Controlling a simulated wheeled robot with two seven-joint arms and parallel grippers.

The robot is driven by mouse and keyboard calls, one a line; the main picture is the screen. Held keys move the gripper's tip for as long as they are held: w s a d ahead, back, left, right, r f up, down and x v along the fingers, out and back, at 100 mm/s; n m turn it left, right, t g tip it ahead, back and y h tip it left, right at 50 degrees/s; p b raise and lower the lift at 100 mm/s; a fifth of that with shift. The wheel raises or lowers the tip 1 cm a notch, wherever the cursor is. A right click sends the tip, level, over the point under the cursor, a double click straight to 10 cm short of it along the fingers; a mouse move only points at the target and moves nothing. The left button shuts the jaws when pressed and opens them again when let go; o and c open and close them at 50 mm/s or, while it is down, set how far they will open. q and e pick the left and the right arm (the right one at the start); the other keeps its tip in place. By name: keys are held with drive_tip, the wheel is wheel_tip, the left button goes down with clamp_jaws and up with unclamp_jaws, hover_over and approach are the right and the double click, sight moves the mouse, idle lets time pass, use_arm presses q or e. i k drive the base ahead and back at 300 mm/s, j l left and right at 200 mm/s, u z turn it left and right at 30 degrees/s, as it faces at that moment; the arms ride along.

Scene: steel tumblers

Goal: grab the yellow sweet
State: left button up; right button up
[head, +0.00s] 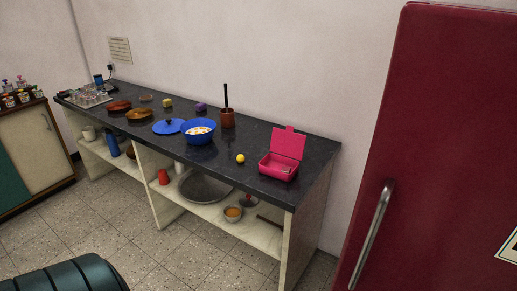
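A small round yellow thing, which looks like the yellow sweet (240,158), lies on the dark countertop (255,189). It is between the blue bowl (198,132) and the open pink box (279,166), apart from both. A small yellowish block (167,103) also sits farther back on the counter. Neither of my grippers is in the head view.
A blue lid (168,126), brown dishes (139,115) and a brown pot (227,118) with a dark upright stick stand on the counter. A red fridge (440,140) stands at the right. The tiled floor (150,250) before the counter is mostly clear.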

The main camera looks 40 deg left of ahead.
sight(240, 158)
drive_tip(key=j+z, duration=0.3)
drive_tip(key=j, duration=2.8)
drive_tip(key=k, duration=0.1)
